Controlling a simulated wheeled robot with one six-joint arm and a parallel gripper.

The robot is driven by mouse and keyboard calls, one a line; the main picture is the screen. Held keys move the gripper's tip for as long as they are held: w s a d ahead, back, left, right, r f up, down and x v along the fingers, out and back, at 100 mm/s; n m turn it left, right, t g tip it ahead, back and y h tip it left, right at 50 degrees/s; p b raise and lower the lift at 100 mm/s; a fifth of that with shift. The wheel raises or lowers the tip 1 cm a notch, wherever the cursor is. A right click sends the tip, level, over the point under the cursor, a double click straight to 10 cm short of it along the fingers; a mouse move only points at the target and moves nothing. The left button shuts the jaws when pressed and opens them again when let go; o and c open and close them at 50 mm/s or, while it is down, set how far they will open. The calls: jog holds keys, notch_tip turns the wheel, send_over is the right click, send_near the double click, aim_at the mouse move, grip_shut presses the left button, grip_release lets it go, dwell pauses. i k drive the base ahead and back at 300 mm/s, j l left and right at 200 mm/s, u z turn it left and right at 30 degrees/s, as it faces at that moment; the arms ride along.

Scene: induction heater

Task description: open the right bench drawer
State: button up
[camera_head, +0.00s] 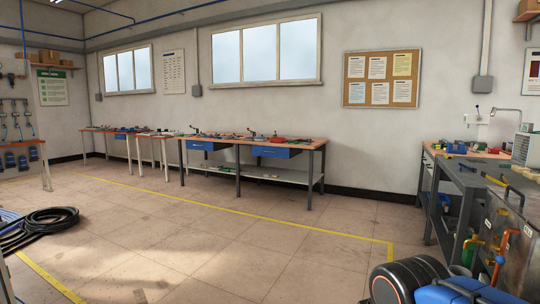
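A long workbench (315,147) with a wooden top and dark grey legs stands against the back wall, left of the picture's middle. Two blue drawers hang under its top. The right bench drawer (275,152) is below the right half of the top, and the left drawer (205,146) is nearer the left end. Both look shut, but at this distance I cannot tell for sure. Their handles are too small to make out. My gripper is not in view.
Several small tools lie on the bench top. Wide bare floor (200,230) with yellow lines (300,229) lies before the bench. A coiled black hose (40,228) is at left. A grey cart (465,190) and a blue-and-black machine (455,290) stand at right.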

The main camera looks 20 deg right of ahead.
aim_at(258, 150)
jog(key=i+z, duration=0.15)
jog(key=z, duration=0.3)
jog(key=i, duration=5.6)
jog(key=i+u, duration=0.15)
jog(key=i, duration=0.6)
jog(key=i+l+u, duration=0.1)
jog(key=i, duration=0.65)
jog(key=l, duration=0.1)
